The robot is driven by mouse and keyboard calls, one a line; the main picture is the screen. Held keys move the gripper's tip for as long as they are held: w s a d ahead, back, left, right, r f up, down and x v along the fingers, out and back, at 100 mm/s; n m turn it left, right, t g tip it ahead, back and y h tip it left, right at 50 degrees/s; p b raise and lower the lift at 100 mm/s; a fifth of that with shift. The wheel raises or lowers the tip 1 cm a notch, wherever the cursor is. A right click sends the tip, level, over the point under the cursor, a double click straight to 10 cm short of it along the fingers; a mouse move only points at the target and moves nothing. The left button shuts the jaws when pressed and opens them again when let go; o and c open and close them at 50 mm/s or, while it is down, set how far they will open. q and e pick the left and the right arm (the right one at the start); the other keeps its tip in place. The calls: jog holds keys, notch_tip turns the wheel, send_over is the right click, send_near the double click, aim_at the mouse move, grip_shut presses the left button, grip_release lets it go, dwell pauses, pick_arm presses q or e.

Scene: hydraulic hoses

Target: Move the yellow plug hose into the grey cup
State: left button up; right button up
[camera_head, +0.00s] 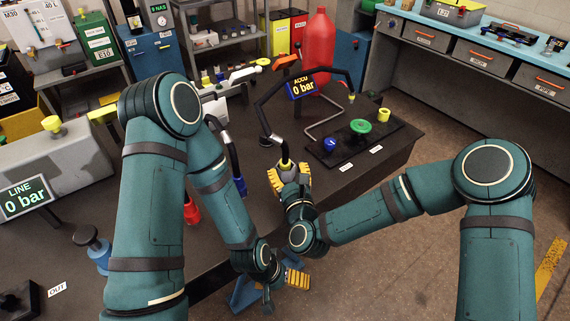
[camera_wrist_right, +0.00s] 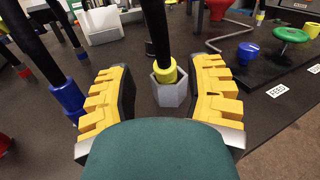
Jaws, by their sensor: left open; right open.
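The yellow plug hose is a black hose with a yellow end (camera_wrist_right: 165,72). In the right wrist view its yellow end stands roughly upright in the mouth of the grey six-sided cup (camera_wrist_right: 171,95); how deep it sits is hard to tell. In the head view the yellow end (camera_head: 285,163) shows just above my right gripper (camera_head: 289,176), which hides the cup. My right gripper's yellow-padded fingers are open, one on each side of the plug and cup, apart from both. My left gripper (camera_head: 297,279) is open and empty, low near the table's front edge.
A blue-ended hose (camera_wrist_right: 68,97) hangs left of the cup. A dark board (camera_head: 335,153) with a blue knob (camera_head: 330,144) and green handwheel (camera_head: 360,127) lies to the right. A bent metal rail (camera_head: 325,127) and red bottle (camera_head: 319,50) stand behind. Free floor lies right of the table.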

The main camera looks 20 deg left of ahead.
aim_at(286, 160)
jog(key=shift+r+x, duration=0.2)
jog(key=shift+x, duration=2.3)
jog(key=shift+o, duration=0.3)
jog(key=shift+d, duration=0.1)
grip_shut()
